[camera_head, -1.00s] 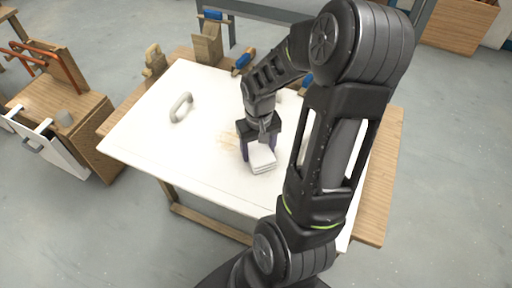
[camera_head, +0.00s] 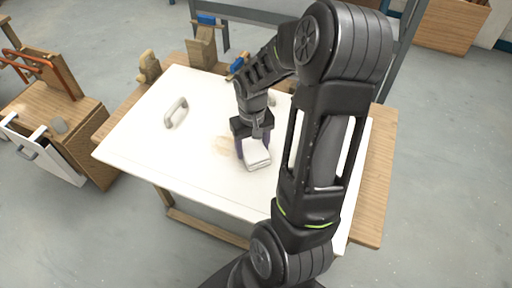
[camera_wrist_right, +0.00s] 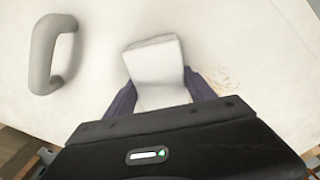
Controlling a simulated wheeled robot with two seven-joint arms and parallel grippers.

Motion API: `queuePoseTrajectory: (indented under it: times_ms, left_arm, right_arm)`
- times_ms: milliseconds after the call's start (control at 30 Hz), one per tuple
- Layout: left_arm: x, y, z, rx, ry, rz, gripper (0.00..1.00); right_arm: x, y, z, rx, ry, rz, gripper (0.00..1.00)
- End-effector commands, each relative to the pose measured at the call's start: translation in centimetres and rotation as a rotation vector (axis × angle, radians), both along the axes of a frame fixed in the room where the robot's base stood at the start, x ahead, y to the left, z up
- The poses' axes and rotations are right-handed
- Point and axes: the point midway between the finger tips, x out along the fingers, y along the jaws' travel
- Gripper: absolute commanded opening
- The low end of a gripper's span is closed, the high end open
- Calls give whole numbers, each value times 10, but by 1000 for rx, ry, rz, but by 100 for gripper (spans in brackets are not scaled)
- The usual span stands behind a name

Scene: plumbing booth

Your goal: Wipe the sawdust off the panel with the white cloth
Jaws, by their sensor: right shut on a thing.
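The white panel (camera_head: 150,141) lies flat on a wooden workbench. My right gripper (camera_head: 252,154) is shut on the folded white cloth (camera_head: 258,161), low over the middle of the panel. In the right wrist view the cloth (camera_wrist_right: 155,64) sits between the purple fingers; I cannot tell whether it touches the panel. A faint tan patch of sawdust (camera_head: 222,145) lies just left of the gripper in the head view. It also shows right of the cloth in the right wrist view (camera_wrist_right: 222,80). My left gripper is not in view.
A grey handle (camera_head: 176,112) stands up from the panel's left part. A wooden block (camera_head: 202,50) and a blue-handled clamp (camera_head: 237,66) are at the bench's back edge. A wooden cabinet (camera_head: 50,108) stands at left. My right arm hides the panel's right part.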

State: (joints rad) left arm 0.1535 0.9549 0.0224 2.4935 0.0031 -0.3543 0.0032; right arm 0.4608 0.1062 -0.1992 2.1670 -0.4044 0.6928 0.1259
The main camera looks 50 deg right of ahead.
Motion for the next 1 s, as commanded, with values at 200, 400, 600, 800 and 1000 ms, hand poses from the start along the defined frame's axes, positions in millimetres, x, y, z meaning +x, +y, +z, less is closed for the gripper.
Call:
queuePoseTrajectory:
  times_ms: [200,400,600,800,1000]
  left_arm:
    - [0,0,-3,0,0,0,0]
    - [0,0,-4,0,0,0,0]
    - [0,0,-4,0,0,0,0]
    - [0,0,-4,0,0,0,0]
    - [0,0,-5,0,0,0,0]
  right_arm:
    - [18,6,-2,0,0,1,31]
    - [23,7,-2,1,0,0,31]
    - [23,7,-2,1,0,0,31]
    - [31,10,-2,1,0,1,31]
    - [48,15,-1,1,0,2,31]
